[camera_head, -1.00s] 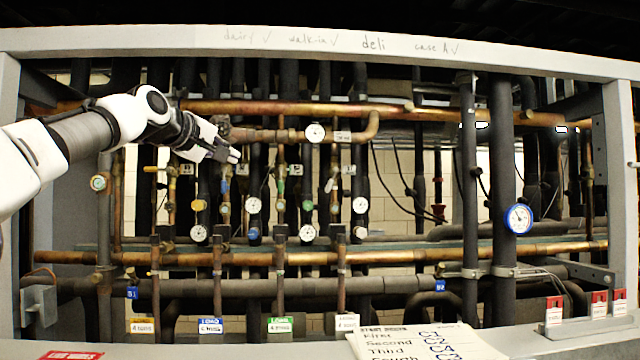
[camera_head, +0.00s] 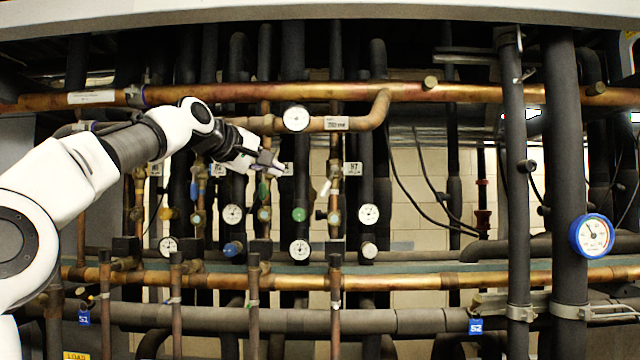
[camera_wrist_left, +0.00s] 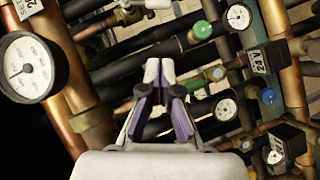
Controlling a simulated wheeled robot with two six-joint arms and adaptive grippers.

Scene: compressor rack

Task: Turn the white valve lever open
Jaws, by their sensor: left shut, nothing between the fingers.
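The white valve lever (camera_head: 325,187) sits on the rightmost of the upright copper valve pipes, below a small white tag. It points up and leans slightly. A white piece at the top edge of the left wrist view (camera_wrist_left: 157,4) looks like this lever, partly cut off. My left gripper (camera_head: 277,167) is left of and a little above the lever, apart from it. In the left wrist view its fingers (camera_wrist_left: 159,72) are together with nothing between them. My right gripper is not in view.
A copper pipe with a gauge (camera_head: 296,118) runs just above the gripper. Other valves with a green handle (camera_head: 263,191) and a yellow handle (camera_head: 167,214) stand to the left. Several gauges hang below. A blue-rimmed gauge (camera_head: 592,236) is far right.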

